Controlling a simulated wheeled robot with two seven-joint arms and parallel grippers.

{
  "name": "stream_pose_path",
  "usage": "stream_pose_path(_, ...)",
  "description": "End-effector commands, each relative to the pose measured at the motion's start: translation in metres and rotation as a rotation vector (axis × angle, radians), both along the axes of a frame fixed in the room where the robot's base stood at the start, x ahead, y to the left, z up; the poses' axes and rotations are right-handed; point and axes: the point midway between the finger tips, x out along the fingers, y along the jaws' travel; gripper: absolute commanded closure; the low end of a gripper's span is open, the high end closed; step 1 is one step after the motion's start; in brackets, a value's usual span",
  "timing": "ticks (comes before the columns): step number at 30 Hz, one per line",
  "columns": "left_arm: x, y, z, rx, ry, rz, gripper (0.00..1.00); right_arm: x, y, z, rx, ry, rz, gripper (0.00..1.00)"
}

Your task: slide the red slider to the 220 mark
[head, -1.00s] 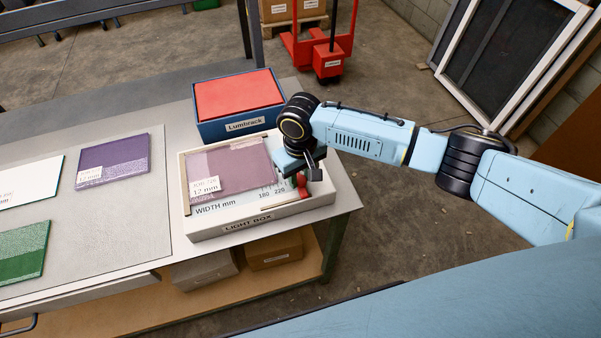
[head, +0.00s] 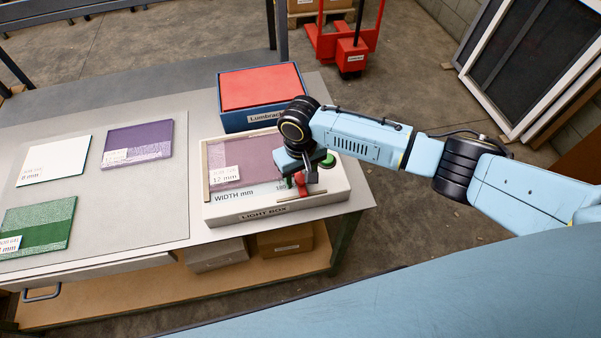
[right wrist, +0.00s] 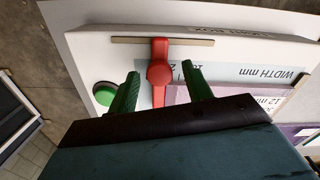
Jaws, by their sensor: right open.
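The red slider (head: 301,187) sits on the rail (head: 313,195) along the front of the light box (head: 230,215), around the rail's middle. In the head view the 180 label shows left of it; the 220 label is hidden around the slider and gripper. My right gripper (head: 304,176) is low over the box's right end. In the right wrist view its green fingers (right wrist: 160,70) are open, one on each side of the red slider (right wrist: 159,76), with a visible gap on both sides. I cannot read the mark under the slider. My left gripper is out of view.
A round green button (head: 327,160) is close to the right gripper on the light box; it also shows in the right wrist view (right wrist: 105,94). A purple glass sample (head: 245,165) lies on the box. The blue Lumbrack crate (head: 237,119) stands behind. More samples lie to the left.

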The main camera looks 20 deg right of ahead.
Motion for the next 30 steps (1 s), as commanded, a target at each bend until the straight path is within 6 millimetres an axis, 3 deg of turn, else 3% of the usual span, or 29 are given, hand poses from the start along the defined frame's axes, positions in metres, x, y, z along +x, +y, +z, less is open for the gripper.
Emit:
stream_pose_path(5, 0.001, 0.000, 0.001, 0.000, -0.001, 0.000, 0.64, 0.001, 0.000, 0.012, 0.002, -0.003, -0.001, 0.50)
stream_pose_path(21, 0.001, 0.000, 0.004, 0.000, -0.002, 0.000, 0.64, 0.001, 0.000, 0.119, 0.002, -0.003, -0.001, 0.50)
stream_pose_path(30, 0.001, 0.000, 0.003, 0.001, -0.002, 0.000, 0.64, 0.000, 0.000, 0.134, 0.000, 0.000, 0.000, 0.50)
